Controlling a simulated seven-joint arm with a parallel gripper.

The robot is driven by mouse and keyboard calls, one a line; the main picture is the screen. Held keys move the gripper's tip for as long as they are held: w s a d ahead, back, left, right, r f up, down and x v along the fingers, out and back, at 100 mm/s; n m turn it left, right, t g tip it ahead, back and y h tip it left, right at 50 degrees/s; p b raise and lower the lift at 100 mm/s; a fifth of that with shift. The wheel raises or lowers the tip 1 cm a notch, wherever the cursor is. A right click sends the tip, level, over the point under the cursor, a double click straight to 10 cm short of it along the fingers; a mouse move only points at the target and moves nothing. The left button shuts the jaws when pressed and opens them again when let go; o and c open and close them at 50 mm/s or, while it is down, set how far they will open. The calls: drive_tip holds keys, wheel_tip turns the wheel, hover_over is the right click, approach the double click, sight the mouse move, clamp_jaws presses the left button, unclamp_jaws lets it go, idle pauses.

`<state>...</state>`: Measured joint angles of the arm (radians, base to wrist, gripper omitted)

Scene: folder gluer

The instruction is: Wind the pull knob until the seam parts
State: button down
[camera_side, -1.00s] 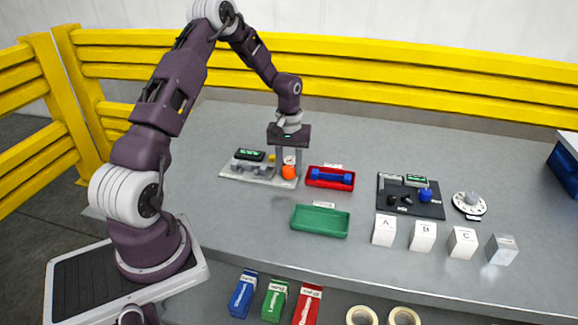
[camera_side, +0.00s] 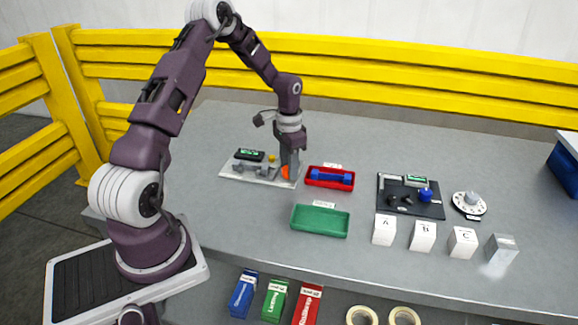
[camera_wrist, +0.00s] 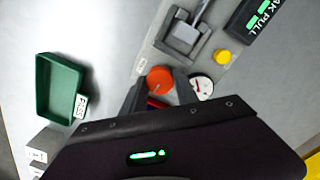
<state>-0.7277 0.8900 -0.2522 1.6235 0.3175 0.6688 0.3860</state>
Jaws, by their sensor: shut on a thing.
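The orange pull knob (camera_side: 286,172) stands at the right end of a light grey tester plate (camera_side: 232,174). My gripper (camera_side: 289,170) points down over it, and its fingers partly hide the knob in the side view. In the wrist view my gripper (camera_wrist: 160,88) is shut on the orange knob (camera_wrist: 160,79), with a dark finger on each side. A grey clamp (camera_wrist: 184,34) sits on the plate near the knob. A round dial with a red needle (camera_wrist: 201,86) is beside one finger. I cannot make out the seam.
A yellow button (camera_wrist: 222,56) and a black display marked PULL (camera_wrist: 262,18) are on the tester. A red tray (camera_side: 330,184) with a blue piece stands close to its right. A green tray (camera_side: 320,234) lies in front. Bare table lies behind.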

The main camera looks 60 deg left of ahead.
drive_tip(key=m, duration=0.5)
drive_tip(key=shift+m, duration=0.3)
drive_tip(key=m, duration=0.5)
drive_tip(key=shift+m, duration=0.3)
drive_tip(key=c, duration=0.9)
unclamp_jaws()
